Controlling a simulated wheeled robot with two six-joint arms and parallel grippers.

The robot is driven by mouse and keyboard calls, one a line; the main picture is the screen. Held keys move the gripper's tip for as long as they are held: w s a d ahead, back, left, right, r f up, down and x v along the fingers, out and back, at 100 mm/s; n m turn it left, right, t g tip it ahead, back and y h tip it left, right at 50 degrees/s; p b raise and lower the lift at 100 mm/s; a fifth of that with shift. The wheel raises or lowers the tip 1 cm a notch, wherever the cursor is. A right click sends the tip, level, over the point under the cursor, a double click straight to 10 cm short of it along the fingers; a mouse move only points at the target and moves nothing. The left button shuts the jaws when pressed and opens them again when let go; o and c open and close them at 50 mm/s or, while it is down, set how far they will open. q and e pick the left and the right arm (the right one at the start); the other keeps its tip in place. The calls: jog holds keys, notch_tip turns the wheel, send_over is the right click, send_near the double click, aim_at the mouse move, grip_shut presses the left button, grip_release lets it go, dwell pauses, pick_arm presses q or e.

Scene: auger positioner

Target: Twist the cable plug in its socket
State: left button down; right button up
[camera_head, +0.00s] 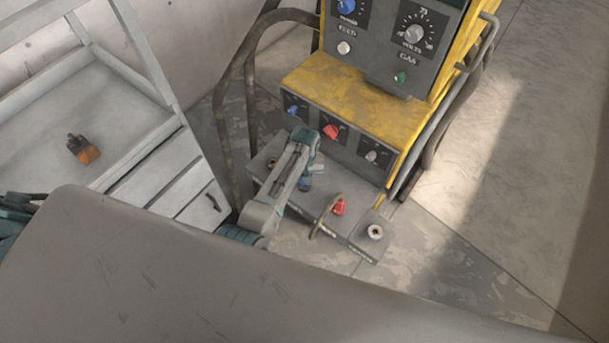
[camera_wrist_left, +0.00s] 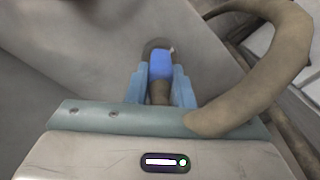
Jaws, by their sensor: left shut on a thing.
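The blue cable plug (camera_wrist_left: 161,66) sits between the two pale blue fingers of my left gripper (camera_wrist_left: 160,88) in the left wrist view. The gripper is shut on it. The plug's far end meets a grey round socket (camera_wrist_left: 152,45); how deeply it is seated is hard to tell. A brown cable (camera_wrist_left: 232,112) shows close to the camera. In the head view my left gripper (camera_head: 305,182) reaches down to the grey shelf at the foot of the yellow machine; the arm partly hides the plug and socket there. My right gripper is not in view.
The yellow and black machine (camera_head: 355,90) stands behind the shelf (camera_head: 318,200). A red plug (camera_head: 338,207) with a cable and a pale round socket (camera_head: 375,232) are to the right of my gripper. A white cart (camera_head: 95,90) holding an orange-black object (camera_head: 83,150) stands left.

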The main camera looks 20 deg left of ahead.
pick_arm(q)
jog(key=shift+r+m+p, duration=0.15)
jog(key=shift+m+p, duration=0.35)
jog(key=shift+p, duration=0.05)
jog(key=shift+m+p, duration=0.65)
jog(key=shift+m, duration=1.05)
jog(key=c, duration=1.2)
grip_release()
